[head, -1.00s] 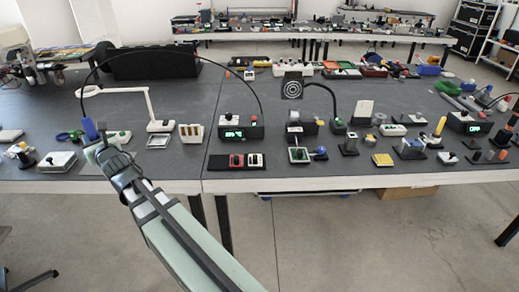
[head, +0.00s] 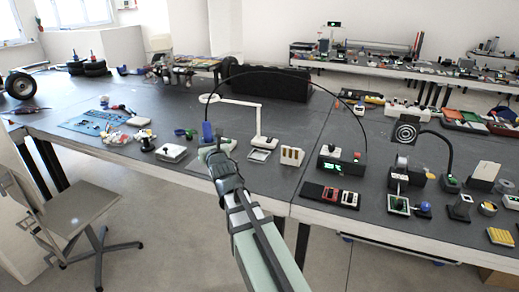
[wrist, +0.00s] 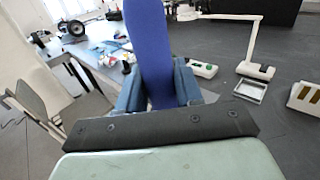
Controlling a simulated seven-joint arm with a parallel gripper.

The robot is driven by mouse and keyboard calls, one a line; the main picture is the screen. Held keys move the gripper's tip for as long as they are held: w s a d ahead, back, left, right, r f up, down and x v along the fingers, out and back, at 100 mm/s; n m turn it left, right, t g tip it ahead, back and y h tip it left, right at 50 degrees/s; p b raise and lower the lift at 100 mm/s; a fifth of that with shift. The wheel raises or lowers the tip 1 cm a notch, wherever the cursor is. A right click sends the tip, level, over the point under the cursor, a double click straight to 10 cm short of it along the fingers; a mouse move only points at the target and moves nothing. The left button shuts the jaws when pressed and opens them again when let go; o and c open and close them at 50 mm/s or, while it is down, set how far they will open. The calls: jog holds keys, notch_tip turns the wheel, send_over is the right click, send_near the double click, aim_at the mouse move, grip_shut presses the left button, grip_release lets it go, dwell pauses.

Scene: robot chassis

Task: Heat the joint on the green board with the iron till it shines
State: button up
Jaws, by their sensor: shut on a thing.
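My gripper (head: 208,143) is shut on the blue handle of the iron (head: 207,131), above the front edge of the bench. In the wrist view the blue handle (wrist: 150,50) stands upright between the two blue-grey fingers of my gripper (wrist: 158,92). The iron's tip does not show. A black cable arcs from near the handle to the station (head: 342,160) with a green lit display. A small pale-framed board (head: 398,205), greenish inside, lies near the front edge to the right, well apart from my gripper. Its joint is too small to make out.
A white jointed lamp (head: 240,103), a metal tray (head: 260,155) and a cream block rack (head: 292,156) stand right of my gripper. A chair (head: 75,215) is at the left.

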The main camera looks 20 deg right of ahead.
jog(key=s+d+f, duration=0.3)
jog(key=d+f, duration=0.3)
jog(key=f, duration=0.3)
jog(key=s+d+f, duration=0.3)
jog(key=d+f, duration=0.3)
jog(key=f, duration=0.2)
jog(key=s+d+r+m+h, duration=0.1)
jog(key=s+d+r, duration=0.1)
jog(key=d, duration=0.9)
jog(key=s+d+r+h, duration=0.1)
jog(key=d+r, duration=0.1)
jog(key=d, duration=0.8)
jog(key=s+d+r+m+h, duration=0.1)
jog(key=s+d+r, duration=0.1)
jog(key=d, duration=0.9)
jog(key=s+d+r+m+h, duration=0.1)
jog(key=s+d+r+h, duration=0.1)
jog(key=s+d, duration=0.7)
jog(key=s+d+r+m+g+h, duration=0.1)
jog(key=s+d+r+h, duration=0.1)
jog(key=s+d, duration=0.7)
jog(key=d, duration=0.7)
jog(key=shift+s+d+r+m+g, duration=0.2)
jog(key=shift+r+m+g, duration=0.05)
jog(key=shift+m+g, duration=0.05)
jog(key=shift+f, duration=0.1)
